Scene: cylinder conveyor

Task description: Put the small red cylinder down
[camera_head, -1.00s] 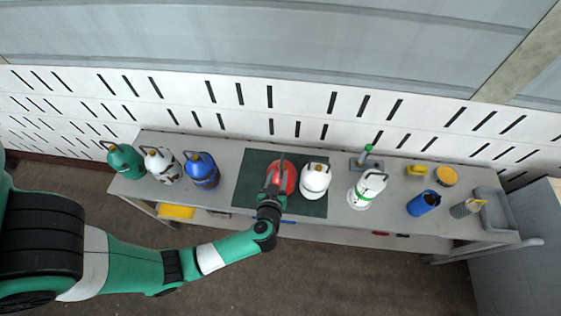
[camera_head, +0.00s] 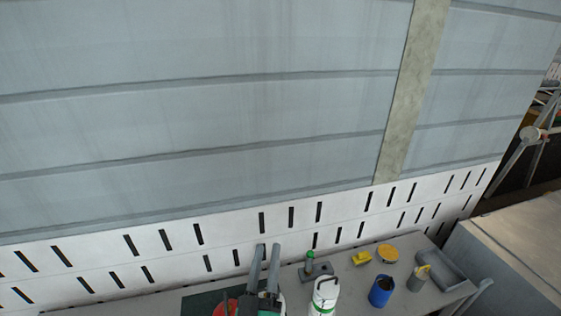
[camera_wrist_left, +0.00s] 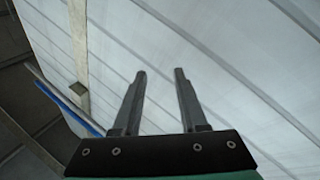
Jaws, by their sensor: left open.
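The small red cylinder (camera_head: 224,308) stands on the dark green mat (camera_head: 196,304) at the bottom of the head view, cut off by the picture's edge. My left gripper (camera_head: 267,248) is to its right in the picture, with both fingers pointing up. The fingers are apart and nothing is between them. The left wrist view also shows the gripper (camera_wrist_left: 160,73) open and empty, facing the pale wall panels. The white cylinder beside the red one is mostly hidden behind my gripper. My right gripper is not in view.
On the grey table to the right stand a white and green cylinder (camera_head: 324,296), a green-topped fixture (camera_head: 312,266), a yellow block (camera_head: 361,258), an orange-topped round tub (camera_head: 387,253), a blue can (camera_head: 381,291) and a grey tray (camera_head: 440,268). The slotted white wall (camera_head: 230,240) runs behind.

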